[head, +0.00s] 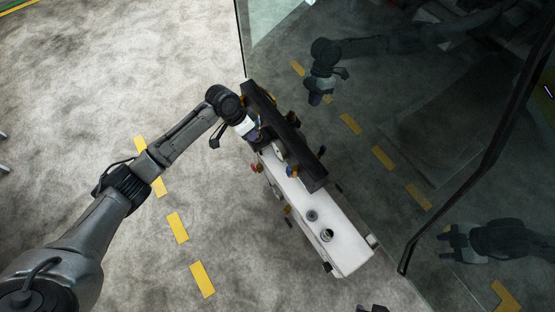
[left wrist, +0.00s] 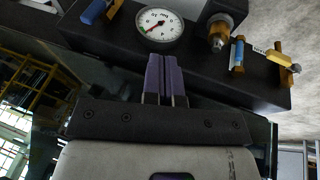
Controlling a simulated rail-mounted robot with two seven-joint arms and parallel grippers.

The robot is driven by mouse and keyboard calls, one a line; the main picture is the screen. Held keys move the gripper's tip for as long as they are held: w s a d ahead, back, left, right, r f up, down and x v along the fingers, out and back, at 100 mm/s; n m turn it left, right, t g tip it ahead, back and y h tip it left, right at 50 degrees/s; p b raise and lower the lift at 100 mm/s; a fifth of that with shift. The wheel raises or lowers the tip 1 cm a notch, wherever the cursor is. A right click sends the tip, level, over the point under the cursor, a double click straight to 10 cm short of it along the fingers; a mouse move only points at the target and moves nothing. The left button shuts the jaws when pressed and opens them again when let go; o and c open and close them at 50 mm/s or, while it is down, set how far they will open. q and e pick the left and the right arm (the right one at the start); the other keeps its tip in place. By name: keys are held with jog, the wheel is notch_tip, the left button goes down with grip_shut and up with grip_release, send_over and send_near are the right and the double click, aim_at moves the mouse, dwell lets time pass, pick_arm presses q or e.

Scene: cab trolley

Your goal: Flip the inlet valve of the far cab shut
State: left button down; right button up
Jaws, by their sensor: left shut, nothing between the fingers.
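A black panel (head: 285,135) with valves stands along the top of a white trolley (head: 340,240). The left wrist view shows its black face (left wrist: 115,45) close up, with a round white gauge (left wrist: 159,25), a blue-handled valve (left wrist: 97,11) at upper left and another blue-handled valve (left wrist: 238,55) on brass at right. I cannot tell which is the inlet valve. My left gripper (head: 257,140) is at the panel's upper end in the head view. Its purple fingers (left wrist: 162,62) are shut and empty, pointing at the panel just below the gauge. I cannot tell whether they touch it.
A brass fitting (left wrist: 217,32) and a yellowish tag (left wrist: 272,57) show on the panel's right part. A dark glass wall (head: 400,130) runs right of the trolley and reflects my arms. Yellow floor dashes (head: 178,227) lie left of the trolley, where the floor is open.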

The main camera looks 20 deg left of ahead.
aim_at(289, 173)
pick_arm(q)
jog(key=d+h, duration=0.1)
jog(key=m+h, duration=0.1)
jog(key=shift+s+d+g+h, duration=0.15)
jog(key=shift+d+g+h, duration=0.15)
jog(key=shift+d+h, duration=0.1)
jog(key=s+d+f+b, duration=0.1)
jog(key=d+f+b, duration=0.6)
jog(key=d+f, duration=0.1)
jog(key=shift+s+d+f, duration=0.15)
jog(key=shift+s+d, duration=0.05)
jog(key=shift+d, duration=0.45)
dwell(0.4)
